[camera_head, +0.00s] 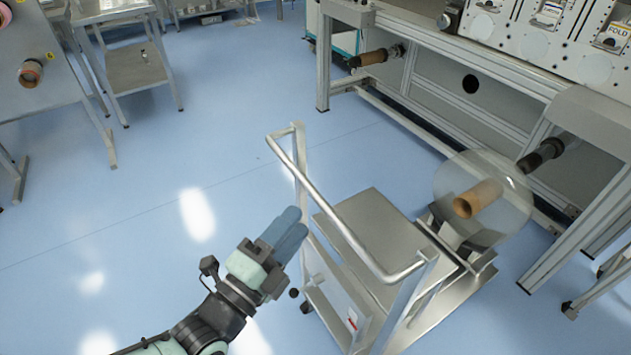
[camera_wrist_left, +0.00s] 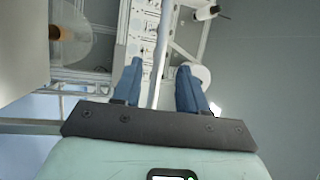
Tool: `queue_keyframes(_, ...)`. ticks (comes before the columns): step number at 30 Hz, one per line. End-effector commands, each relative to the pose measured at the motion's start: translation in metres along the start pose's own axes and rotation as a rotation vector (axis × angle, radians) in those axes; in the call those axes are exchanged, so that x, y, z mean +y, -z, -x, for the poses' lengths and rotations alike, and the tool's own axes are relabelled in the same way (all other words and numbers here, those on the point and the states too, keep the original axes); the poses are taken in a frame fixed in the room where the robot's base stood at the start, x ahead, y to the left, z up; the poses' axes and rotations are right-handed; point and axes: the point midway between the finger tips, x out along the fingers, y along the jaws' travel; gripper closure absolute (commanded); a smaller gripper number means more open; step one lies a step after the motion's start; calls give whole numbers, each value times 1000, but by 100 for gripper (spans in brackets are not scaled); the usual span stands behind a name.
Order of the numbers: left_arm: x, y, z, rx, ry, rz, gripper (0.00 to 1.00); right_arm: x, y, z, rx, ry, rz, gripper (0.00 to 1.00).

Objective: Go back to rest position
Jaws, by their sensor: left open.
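My left gripper (camera_head: 296,222) has blue fingers and is open at the left side of the metal cart, close to its handle (camera_head: 345,230). In the left wrist view the two fingers of my left gripper (camera_wrist_left: 160,63) stand apart, and a pale bar (camera_wrist_left: 163,35) shows between them. I cannot tell whether the bar lies within the jaws or beyond them. The cart (camera_head: 372,215) carries a clear film roll (camera_head: 510,200) with a brown core at its right end. The film roll (camera_wrist_left: 78,38) also shows at the upper left of the left wrist view. My right gripper is not in view.
A large machine frame (camera_head: 450,60) with spindles fills the upper right. A brown-cored spindle (camera_head: 375,57) sticks out from it. Metal side tables (camera_head: 137,67) and a panel (camera_head: 38,65) stand at the upper left. The blue floor (camera_head: 130,210) left of the cart is clear.

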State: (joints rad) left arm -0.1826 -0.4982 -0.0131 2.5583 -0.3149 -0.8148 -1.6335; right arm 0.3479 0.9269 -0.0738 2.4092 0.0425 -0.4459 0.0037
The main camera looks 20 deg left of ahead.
Motion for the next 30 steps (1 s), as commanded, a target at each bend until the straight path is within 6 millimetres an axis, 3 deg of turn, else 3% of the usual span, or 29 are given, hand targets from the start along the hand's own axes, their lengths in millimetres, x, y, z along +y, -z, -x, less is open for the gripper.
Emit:
queue_keyframes(5,3,0,-2,-2,-14,12,58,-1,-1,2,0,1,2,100)
queue_keyframes(8,19,-2,-8,-15,-88,82,58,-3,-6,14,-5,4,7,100)
queue_keyframes(13,76,-10,-16,-113,-356,375,58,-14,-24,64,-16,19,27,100)
queue_keyframes(17,129,-15,-2,-269,-580,655,58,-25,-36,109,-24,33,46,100)
queue_keyframes(20,170,-15,23,-429,-736,871,58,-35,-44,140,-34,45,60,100)
queue_keyframes(24,223,-6,75,-718,-928,1164,58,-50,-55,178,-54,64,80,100)
queue_keyframes(30,267,27,166,-1229,-1115,1510,58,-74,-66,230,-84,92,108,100)
